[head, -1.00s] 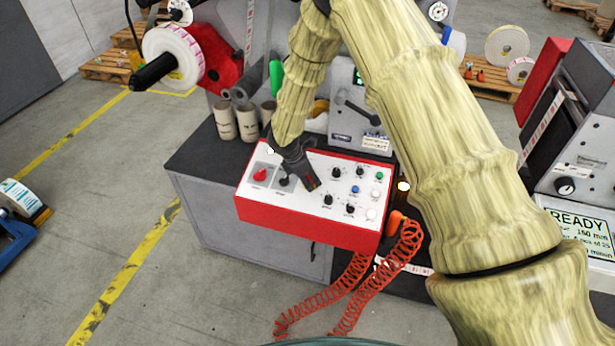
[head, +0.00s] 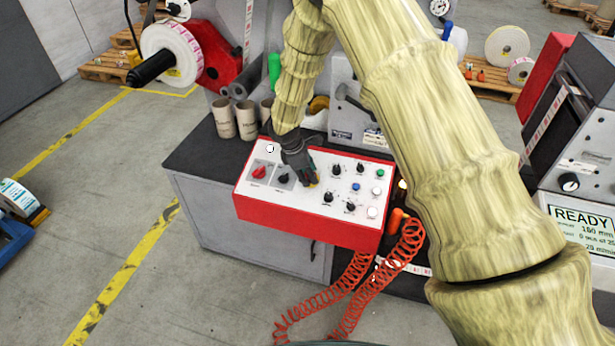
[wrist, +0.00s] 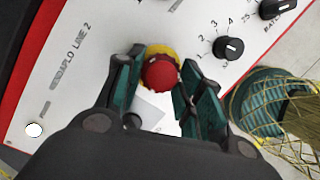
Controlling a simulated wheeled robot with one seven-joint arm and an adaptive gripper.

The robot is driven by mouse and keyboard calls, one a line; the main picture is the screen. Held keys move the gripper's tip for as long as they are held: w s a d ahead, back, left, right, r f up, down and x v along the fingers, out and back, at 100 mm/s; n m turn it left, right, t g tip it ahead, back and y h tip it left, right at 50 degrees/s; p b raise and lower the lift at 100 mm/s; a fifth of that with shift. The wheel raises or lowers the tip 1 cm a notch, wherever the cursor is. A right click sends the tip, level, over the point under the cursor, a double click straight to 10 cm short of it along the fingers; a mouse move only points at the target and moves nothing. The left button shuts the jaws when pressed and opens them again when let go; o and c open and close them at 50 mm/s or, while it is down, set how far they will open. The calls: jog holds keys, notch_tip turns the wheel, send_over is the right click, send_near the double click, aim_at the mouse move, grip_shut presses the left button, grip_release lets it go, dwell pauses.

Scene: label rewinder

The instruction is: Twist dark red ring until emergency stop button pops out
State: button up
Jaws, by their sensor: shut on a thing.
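The emergency stop button (wrist: 160,71) is a round red knob on a yellow collar (wrist: 150,50), seen in the wrist view between my two green-padded fingers. My gripper (wrist: 165,78) is shut on its dark red ring. The ring's grip side and any gap under the button are partly hidden by the fingers. In the head view my gripper (head: 310,180) points down onto the white top of the red control box (head: 300,222) and covers the button. I cannot tell how far the button stands out.
A red switch (head: 259,172) and a black knob (head: 283,178) sit left of my gripper on the panel. Several knobs and buttons are to its right, including a blue button (head: 356,187). Cardboard cores (head: 247,120) stand behind. Red coiled hoses (head: 340,290) hang in front.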

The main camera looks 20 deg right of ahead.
jog(key=shift+w+r+m+y+b, duration=0.15)
jog(key=shift+m+b, duration=0.25)
jog(key=shift+m, duration=0.55)
jog(key=shift+f+m+y+b, duration=0.15)
jog(key=shift+m+b, duration=0.25)
jog(key=shift+m, duration=0.55)
jog(key=shift+r+g, duration=0.15)
jog(key=shift+g, duration=0.15)
jog(key=o, duration=1)
jog(key=shift+o, duration=0.2)
jog(key=shift+w+a+r, duration=0.1)
jog(key=shift+r, duration=0.4)
jog(key=a, duration=0.4)
jog(key=s+a, duration=0.1)
jog(key=a, duration=0.7)
jog(key=shift+s, duration=0.35)
jog(key=shift+a, duration=0.1)
